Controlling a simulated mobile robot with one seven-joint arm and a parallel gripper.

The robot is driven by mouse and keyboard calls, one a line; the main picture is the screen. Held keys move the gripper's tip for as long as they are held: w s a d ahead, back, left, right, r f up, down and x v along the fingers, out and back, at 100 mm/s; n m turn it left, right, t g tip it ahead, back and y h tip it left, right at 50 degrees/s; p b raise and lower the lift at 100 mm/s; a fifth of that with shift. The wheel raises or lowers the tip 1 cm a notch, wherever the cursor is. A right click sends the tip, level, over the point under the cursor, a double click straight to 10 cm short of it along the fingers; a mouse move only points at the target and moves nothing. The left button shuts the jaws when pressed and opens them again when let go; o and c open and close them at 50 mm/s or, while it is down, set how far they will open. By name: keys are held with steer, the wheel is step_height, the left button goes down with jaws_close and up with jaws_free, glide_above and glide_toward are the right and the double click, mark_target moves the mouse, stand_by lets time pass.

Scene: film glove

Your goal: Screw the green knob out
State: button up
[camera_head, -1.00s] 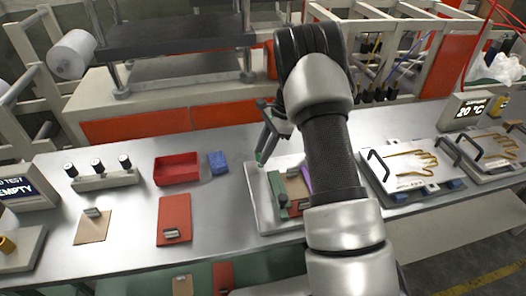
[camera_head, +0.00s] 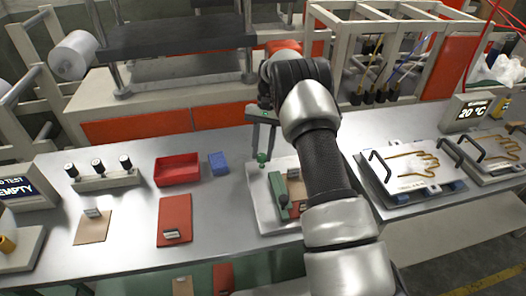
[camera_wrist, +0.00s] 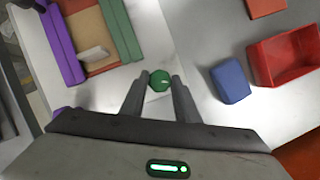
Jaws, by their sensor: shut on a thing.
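The green knob (camera_head: 262,158) is a small round piece at the back left edge of the white plate (camera_head: 258,205). In the wrist view the knob (camera_wrist: 159,80) sits between the tips of my two fingers. My gripper (camera_head: 262,152) points down and is shut on the knob. The gripper also shows in the wrist view (camera_wrist: 158,86). The knob's underside is hidden, and I cannot tell whether it still touches the plate. A green bar (camera_wrist: 120,28), a purple bar (camera_wrist: 62,45) and a brown panel (camera_wrist: 98,40) lie on the plate.
A blue block (camera_head: 218,163) and a red open bin (camera_head: 177,169) stand left of the plate. A red board (camera_head: 174,218) lies in front of them. At the right is a plate with a glove outline (camera_head: 405,170). My arm hides part of the table.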

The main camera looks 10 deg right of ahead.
steer(key=n+h, duration=0.2)
steer(key=n, duration=0.3)
steer(key=shift+a+n, duration=0.15)
steer(key=shift+n, duration=0.15)
stand_by(0.4)
steer(key=o, duration=1.1)
steer(key=shift+c, duration=0.2)
steer(key=shift+w, duration=0.1)
steer(key=v, duration=0.7)
steer(key=shift+w+r, duration=0.2)
steer(key=shift+a, duration=0.1)
